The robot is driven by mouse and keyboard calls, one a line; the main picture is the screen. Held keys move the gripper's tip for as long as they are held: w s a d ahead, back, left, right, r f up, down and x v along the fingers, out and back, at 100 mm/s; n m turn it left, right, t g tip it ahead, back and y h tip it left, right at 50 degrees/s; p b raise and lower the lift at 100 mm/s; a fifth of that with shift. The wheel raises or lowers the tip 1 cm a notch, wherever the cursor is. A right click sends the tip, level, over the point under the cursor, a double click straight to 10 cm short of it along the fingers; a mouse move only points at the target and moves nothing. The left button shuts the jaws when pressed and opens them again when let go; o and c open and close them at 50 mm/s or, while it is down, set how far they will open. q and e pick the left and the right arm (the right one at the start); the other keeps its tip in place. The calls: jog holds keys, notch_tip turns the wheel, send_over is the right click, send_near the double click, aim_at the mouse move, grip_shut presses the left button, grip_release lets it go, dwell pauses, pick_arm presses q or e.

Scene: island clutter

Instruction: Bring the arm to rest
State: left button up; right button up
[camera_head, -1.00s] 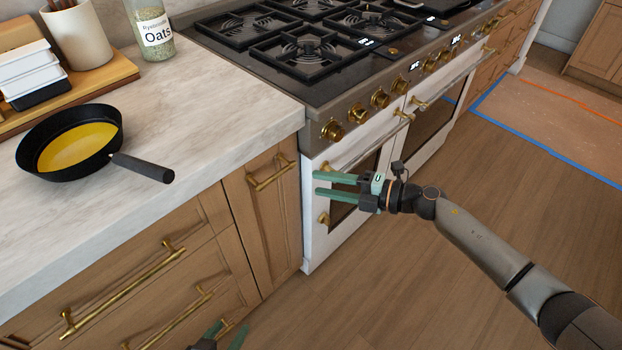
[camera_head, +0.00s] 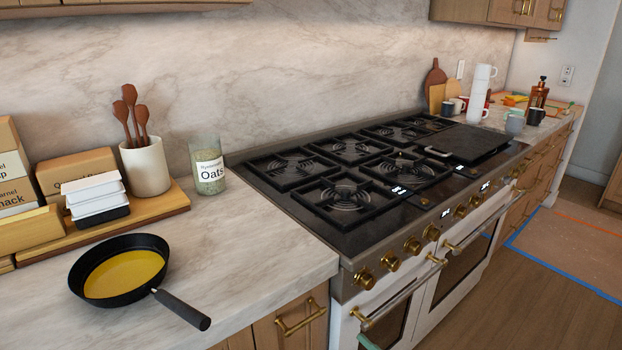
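My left gripper is not in view. No object is seen in a gripper.
An oats jar (camera_head: 207,165) and a utensil crock (camera_head: 146,168) stand behind. The stove (camera_head: 350,240) has raised grates. Cups and bottles stand at the far right.

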pick_arm(q)
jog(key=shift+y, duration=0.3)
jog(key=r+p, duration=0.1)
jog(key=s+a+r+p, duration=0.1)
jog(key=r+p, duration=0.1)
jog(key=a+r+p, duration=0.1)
jog(key=p, duration=0.1)
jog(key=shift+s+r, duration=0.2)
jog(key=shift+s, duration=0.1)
pick_arm(e)
jog(key=s+d+f+m+g+h, duration=0.1)
jog(key=s+d+f+m+h, duration=0.1)
jog(key=s+m, duration=0.3)
jog(key=s+d+f+m+g+h, duration=0.2)
jog(key=s+f+m+h, duration=0.1)
jog(key=s, duration=0.5)
jog(key=s+d+f+m+g+h, duration=0.2)
jog(key=s+f+m+h, duration=0.1)
jog(key=s+m, duration=0.3)
jog(key=shift+s+d+f+m, duration=0.3)
jog(key=shift+s+f+m, duration=0.1)
jog(key=shift+s+f, duration=0.1)
